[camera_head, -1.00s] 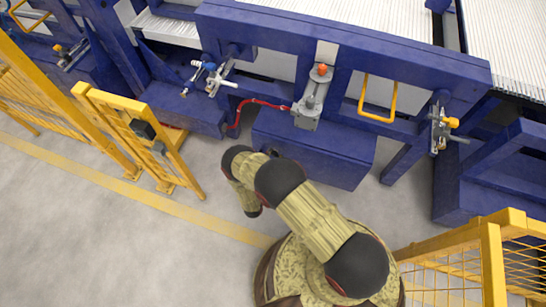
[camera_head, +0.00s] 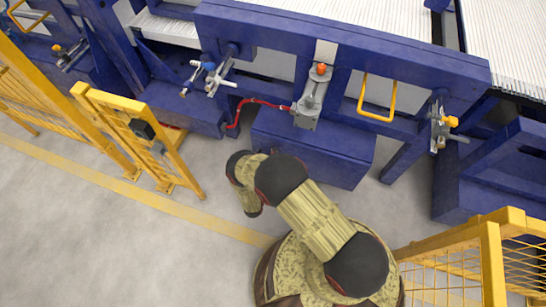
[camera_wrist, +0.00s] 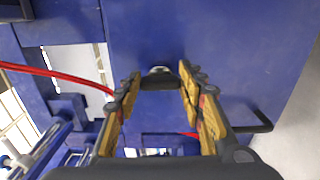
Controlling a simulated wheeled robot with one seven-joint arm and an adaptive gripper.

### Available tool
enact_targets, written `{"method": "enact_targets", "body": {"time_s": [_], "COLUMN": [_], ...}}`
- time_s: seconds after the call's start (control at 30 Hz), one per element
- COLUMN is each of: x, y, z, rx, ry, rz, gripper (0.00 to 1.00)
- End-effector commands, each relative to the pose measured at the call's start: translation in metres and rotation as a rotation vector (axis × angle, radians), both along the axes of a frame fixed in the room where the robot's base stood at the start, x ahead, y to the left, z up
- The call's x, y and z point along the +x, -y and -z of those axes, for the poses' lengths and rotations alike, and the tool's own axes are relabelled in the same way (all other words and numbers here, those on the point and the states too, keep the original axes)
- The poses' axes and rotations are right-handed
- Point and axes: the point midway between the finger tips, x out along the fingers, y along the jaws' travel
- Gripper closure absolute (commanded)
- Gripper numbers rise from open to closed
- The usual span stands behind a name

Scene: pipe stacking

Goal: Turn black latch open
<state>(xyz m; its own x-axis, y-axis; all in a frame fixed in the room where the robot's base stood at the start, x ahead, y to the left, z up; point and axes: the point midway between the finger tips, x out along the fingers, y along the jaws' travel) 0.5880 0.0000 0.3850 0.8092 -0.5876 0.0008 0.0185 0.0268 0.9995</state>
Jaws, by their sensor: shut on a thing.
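In the wrist view, my gripper (camera_wrist: 160,80) reaches towards a blue panel with its two yellow-and-black fingers. A short black piece (camera_wrist: 160,83), which looks like the black latch, sits between the fingertips, and they are shut on it. A small pale round part shows just beyond it. I cannot tell the latch's exact angle. In the head view, my gripper is hidden by my own arm.
The blue machine frame (camera_head: 315,160) stands ahead, with a yellow handle (camera_head: 378,114) and a red hose (camera_head: 240,112). A black bent bar (camera_wrist: 263,122) is right of my fingers. Yellow fences (camera_head: 125,103) flank me; grey floor is open at left.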

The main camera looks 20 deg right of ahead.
Motion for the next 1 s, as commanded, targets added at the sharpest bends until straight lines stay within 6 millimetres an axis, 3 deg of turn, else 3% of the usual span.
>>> {"method": "enact_targets", "body": {"time_s": [0.63, 0.67, 1.0], "x": [-0.0006, -0.0006, -0.0002], "y": [0.0008, 0.0008, 0.0003], "z": [0.0012, 0.0012, 0.0007], "rx": [0.04, 0.04, 0.039], "ry": [0.027, 0.027, 0.027], "rz": [0.001, 0.001, 0.001], "gripper": [0.86, 0.6, 0.42]}}
